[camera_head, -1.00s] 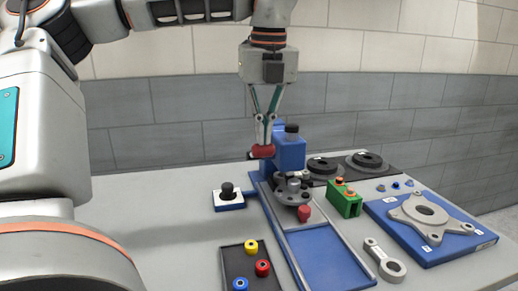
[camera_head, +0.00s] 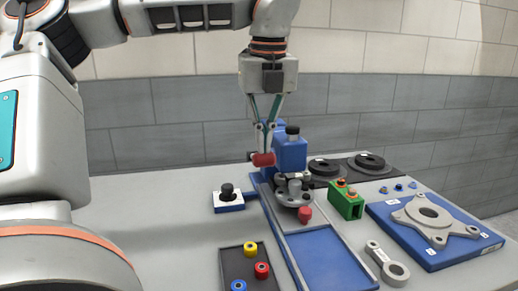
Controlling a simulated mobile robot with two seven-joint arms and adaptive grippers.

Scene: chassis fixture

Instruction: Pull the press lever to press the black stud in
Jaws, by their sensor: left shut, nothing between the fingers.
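The blue press (camera_head: 290,153) stands at the back of the blue fixture, with a black cap on top. Its lever ends in a red handle (camera_head: 262,159) on the left side. My left gripper (camera_head: 265,149) points down, its fingers shut and empty, with the tips right at the red handle; I cannot tell whether they touch it. A grey round flanged part (camera_head: 293,194) sits in front of the press. I cannot make out the black stud for certain there. A black knob-like piece stands on a white and blue block (camera_head: 229,202) to the left. My right gripper is out of view.
A dark tray (camera_head: 234,264) holds yellow, red and blue rings in front. A green block (camera_head: 346,201), a grey link (camera_head: 389,265) and a blue plate (camera_head: 448,252) with a grey bracket lie to the right. Black discs (camera_head: 368,162) stand behind. The table's left is clear.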

